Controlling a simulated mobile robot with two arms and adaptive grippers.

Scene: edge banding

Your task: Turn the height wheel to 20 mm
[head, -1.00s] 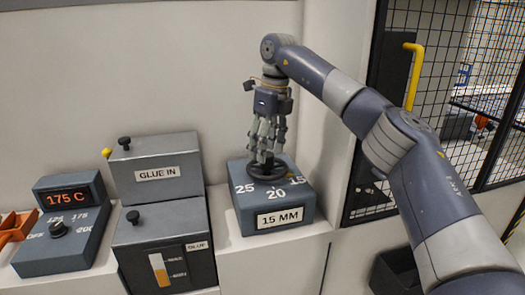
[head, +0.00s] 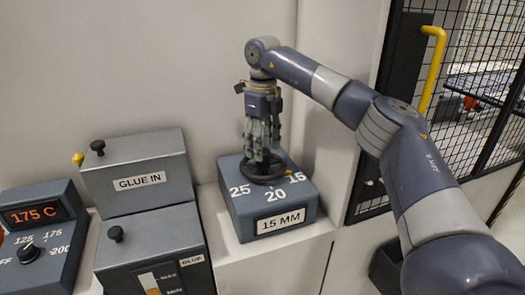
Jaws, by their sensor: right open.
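The black height wheel (head: 264,177) sits on top of a blue-grey box (head: 240,212) in the middle of the head view. White marks 25, 20 and 15 stand around its front edge, and the label on the box front reads 15 MM (head: 281,220). My right gripper (head: 261,160) points straight down over the wheel, its open fingers at the wheel's rim and partly hiding it. I cannot tell whether the fingers touch the wheel. The wheel's pointer is not clear to see. My left gripper is not in view.
Left of the height box stand a glue unit (head: 150,217) with a GLUE IN box (head: 137,200) on top and a temperature box (head: 62,249) reading 175 C. A wall rises close behind. A black mesh door with a yellow handle (head: 432,72) is at the right.

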